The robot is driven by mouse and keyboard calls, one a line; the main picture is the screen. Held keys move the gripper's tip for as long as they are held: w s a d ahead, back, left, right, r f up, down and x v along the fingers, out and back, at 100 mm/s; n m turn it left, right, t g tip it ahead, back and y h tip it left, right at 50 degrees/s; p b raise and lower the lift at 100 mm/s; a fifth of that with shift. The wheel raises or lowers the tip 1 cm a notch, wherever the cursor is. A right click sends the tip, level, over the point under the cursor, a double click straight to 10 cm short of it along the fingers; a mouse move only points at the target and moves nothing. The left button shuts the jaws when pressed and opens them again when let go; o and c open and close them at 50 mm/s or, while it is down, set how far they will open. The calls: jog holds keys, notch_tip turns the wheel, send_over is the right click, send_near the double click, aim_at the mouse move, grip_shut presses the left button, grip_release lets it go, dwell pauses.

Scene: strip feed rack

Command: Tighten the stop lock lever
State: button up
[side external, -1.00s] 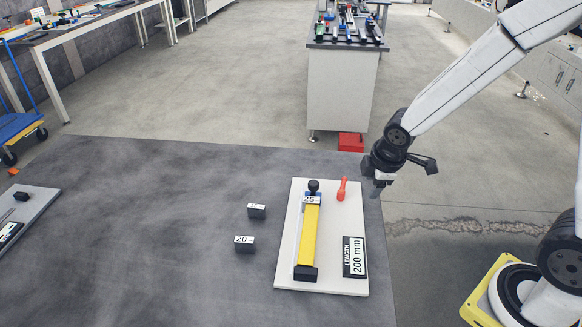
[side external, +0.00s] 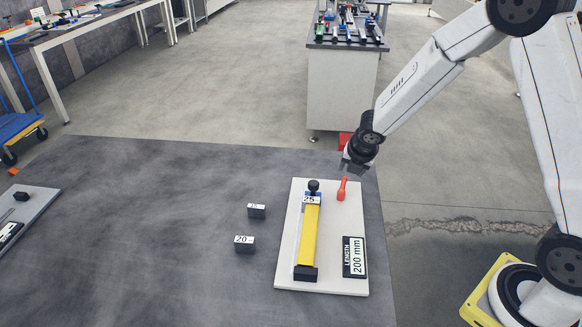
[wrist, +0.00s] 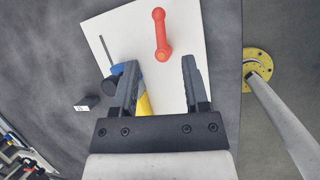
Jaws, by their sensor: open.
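The stop lock lever is the red handle (side external: 342,189) at the upper right of the white base plate (side external: 330,275). It stands up from the plate in the side view. In the wrist view the red lever (wrist: 161,35) lies ahead of the fingertips, roughly between their lines. My gripper (side external: 352,170) is just above and behind the lever in the side view, apart from it. In the wrist view my gripper (wrist: 158,65) is open and empty. A yellow strip (side external: 308,237) lies along the plate, with a block marked 25 (side external: 311,200) and a black knob (side external: 313,186) at its far end.
Two dark blocks, one marked 20 (side external: 244,244) and a smaller one (side external: 256,211), stand left of the plate. A sign reading LENGTH 200 mm (side external: 354,257) is on the plate's right side. The dark table (side external: 150,240) is otherwise mostly clear, with another fixture (side external: 25,215) at far left.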

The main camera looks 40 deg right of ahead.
aim_at(344, 182)
jog(key=shift+f, duration=0.1)
jog(key=shift+x, duration=3.75)
grip_shut()
